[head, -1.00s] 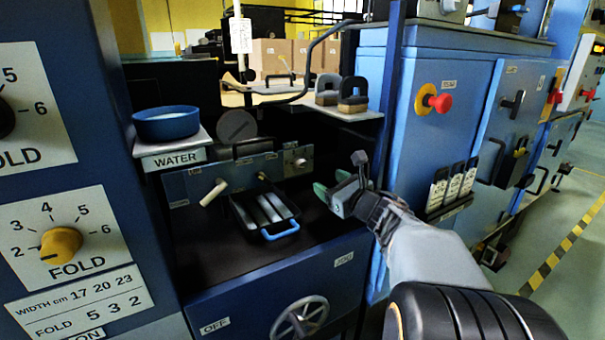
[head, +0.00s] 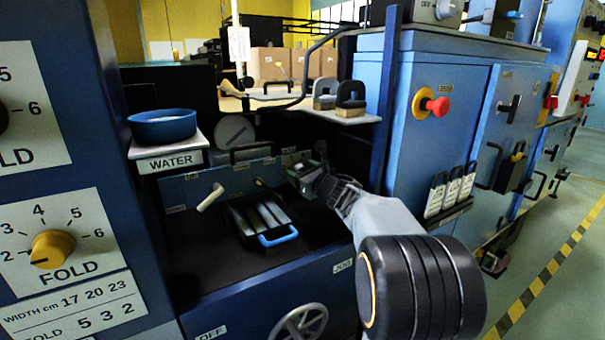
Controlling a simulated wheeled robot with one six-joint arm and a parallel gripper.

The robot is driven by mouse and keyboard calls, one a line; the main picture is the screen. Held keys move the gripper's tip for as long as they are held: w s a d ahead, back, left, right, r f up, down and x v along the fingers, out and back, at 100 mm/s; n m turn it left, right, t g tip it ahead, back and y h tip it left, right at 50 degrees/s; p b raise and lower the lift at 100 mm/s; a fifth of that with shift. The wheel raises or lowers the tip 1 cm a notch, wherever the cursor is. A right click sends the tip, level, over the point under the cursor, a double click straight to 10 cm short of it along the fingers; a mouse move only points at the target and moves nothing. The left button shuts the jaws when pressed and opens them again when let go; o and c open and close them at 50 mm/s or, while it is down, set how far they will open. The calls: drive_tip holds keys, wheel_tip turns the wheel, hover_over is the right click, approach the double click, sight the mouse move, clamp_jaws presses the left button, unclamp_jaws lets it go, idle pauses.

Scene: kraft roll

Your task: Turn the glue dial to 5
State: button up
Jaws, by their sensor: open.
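No dial with a readable glue label shows in the head view. My gripper (head: 306,166) is open with nothing visible between its fingers. It is at the right end of the low blue panel (head: 235,183) at the back of the dark bay. A small silver plate with a knob was visible there earlier; my gripper now mostly hides it, and I cannot read its setting or tell whether the fingers touch it. A yellow dial (head: 52,248) marked FOLD stands on the blue cabinet at the left, its pointer near 2.
A tray of rollers with a blue handle (head: 278,236) lies left of my gripper. A blue bowl (head: 163,126) sits on the WATER shelf. A red button (head: 437,105) is on the right cabinet. A handwheel (head: 299,322) is below the bay.

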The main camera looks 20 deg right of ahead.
drive_tip(key=c, duration=0.8)
drive_tip(key=shift+c, duration=0.2)
drive_tip(key=shift+f, duration=0.1)
drive_tip(key=shift+a+m+b, duration=0.1)
drive_tip(key=shift+m+b, duration=0.5)
drive_tip(key=shift+m, duration=0.6)
drive_tip(key=shift+m+b, duration=0.45)
drive_tip(key=shift+m, duration=1.35)
drive_tip(key=shift+t, duration=0.3)
